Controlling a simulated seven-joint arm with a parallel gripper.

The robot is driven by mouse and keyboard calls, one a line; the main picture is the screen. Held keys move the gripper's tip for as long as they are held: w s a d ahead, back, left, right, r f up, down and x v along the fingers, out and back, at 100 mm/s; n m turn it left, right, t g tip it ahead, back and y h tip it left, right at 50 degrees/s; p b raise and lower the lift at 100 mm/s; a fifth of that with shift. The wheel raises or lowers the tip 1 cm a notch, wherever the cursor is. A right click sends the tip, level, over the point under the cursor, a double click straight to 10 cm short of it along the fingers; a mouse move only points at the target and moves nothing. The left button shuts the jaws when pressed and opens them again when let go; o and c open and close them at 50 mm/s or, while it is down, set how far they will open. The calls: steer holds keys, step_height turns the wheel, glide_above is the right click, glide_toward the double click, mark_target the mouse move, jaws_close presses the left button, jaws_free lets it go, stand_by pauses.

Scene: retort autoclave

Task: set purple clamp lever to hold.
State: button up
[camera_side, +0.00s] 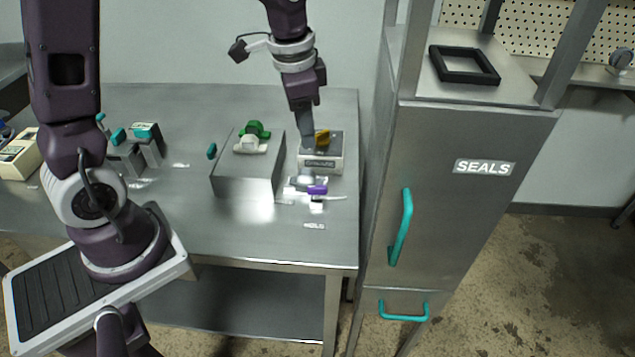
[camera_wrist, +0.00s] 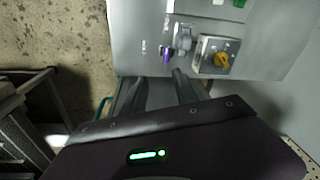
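The purple clamp lever (camera_side: 317,190) sits on a small grey clamp fixture on the steel bench, just in front of a box with a yellow knob. A label reading HOLD (camera_side: 314,225) lies on the bench in front of it. In the wrist view the purple lever (camera_wrist: 166,55) shows beyond the fingertips, beside the grey clamp body (camera_wrist: 183,40). My gripper (camera_side: 308,145) points down by the yellow-knob box, behind the lever in the side view. In the wrist view my gripper (camera_wrist: 162,80) shows two dark fingers with a gap between them, apparently empty and apart from the lever.
The labelled box with the yellow knob (camera_side: 322,162) stands close to the lever; its knob (camera_wrist: 222,60) shows in the wrist view. A grey block (camera_side: 240,185) with green and white parts stands left. The SEALS cabinet (camera_side: 470,200) rises on the right. The bench front is clear.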

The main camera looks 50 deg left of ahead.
steer(key=m+g, duration=0.2)
glide_above(317, 186)
step_height(317, 186, down, 11)
steer(key=shift+s+d+r, duration=0.1)
steer(key=shift+r, duration=0.05)
step_height(317, 186, down, 8)
steer(key=shift+r, duration=0.15)
steer(key=shift+c, duration=0.2)
jaws_close()
steer(key=shift+r, duration=0.1)
stand_by(0.4)
